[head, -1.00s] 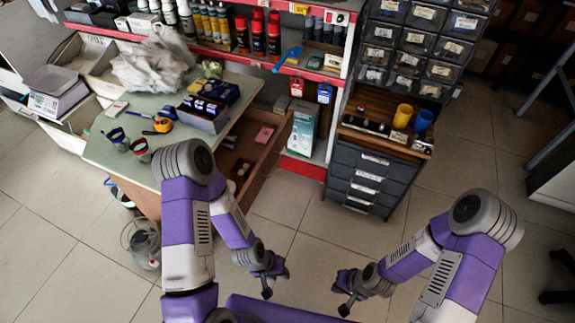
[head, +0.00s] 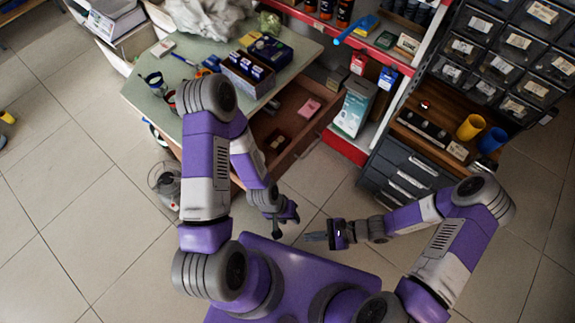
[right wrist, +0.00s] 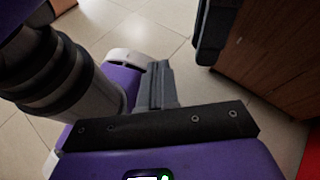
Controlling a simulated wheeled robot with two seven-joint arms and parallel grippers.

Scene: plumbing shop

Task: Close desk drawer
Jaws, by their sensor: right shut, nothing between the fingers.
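The desk (head: 146,92) has a green top and brown wooden sides. Its brown drawer (head: 313,137) is pulled out on the right side and stands open, with a pink box (head: 310,107) and small dark items inside. My left gripper (head: 286,222) is open and empty, just below the drawer's near end in the head view and apart from its front. My right gripper (head: 315,238) is shut and empty, pointing left close to the left one. Its closed fingers also show in the right wrist view (right wrist: 160,84), beside a brown wooden panel (right wrist: 265,62).
A dark grey drawer cabinet (head: 395,180) and red-edged shelves (head: 347,148) stand right of the drawer. A glass-like container (head: 165,182) is on the floor beside the desk. Tiled floor (head: 75,225) is free at left and between drawer and cabinet.

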